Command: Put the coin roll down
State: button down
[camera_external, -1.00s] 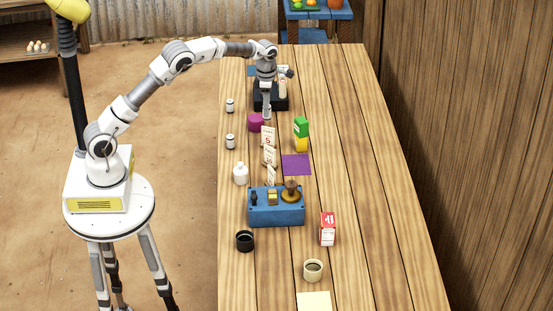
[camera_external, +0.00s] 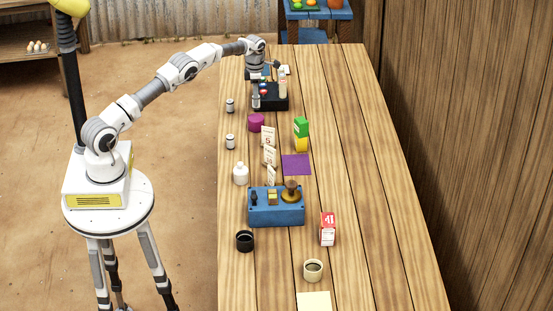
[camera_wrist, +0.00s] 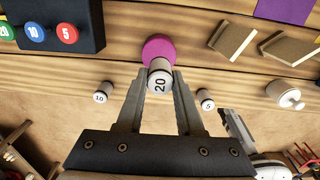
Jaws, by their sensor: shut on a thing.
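My gripper (camera_wrist: 160,88) is shut on a white coin roll marked 20 (camera_wrist: 159,80), held between the fingertips in the wrist view. In the outside view my gripper (camera_external: 256,104) hangs at the near-left side of the black tray (camera_external: 284,104), and the held roll is hard to make out there. A roll marked 10 (camera_wrist: 100,97) and a roll marked 5 (camera_wrist: 207,105) stand apart on the table on either side of my fingers. The black tray (camera_wrist: 88,42) carries green, blue and red round tops marked 20, 10 and 5.
A magenta cylinder (camera_external: 256,123) stands just in front of the gripper, partly behind the held roll in the wrist view. Price cards (camera_external: 269,156), a green-yellow box (camera_external: 301,134), a white bottle (camera_external: 240,174) and a blue scale (camera_external: 277,214) stand nearer.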

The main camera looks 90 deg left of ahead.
jog(key=shift+a+f, duration=0.15)
jog(key=shift+f, duration=1.85)
jog(key=shift+f, duration=0.2)
jog(key=c, duration=0.5)
grip_release()
jog(key=shift+c, duration=0.2)
notch_tip(320, 180, up, 12)
jog(key=shift+r+p, duration=0.2)
jog(key=shift+p, duration=0.3)
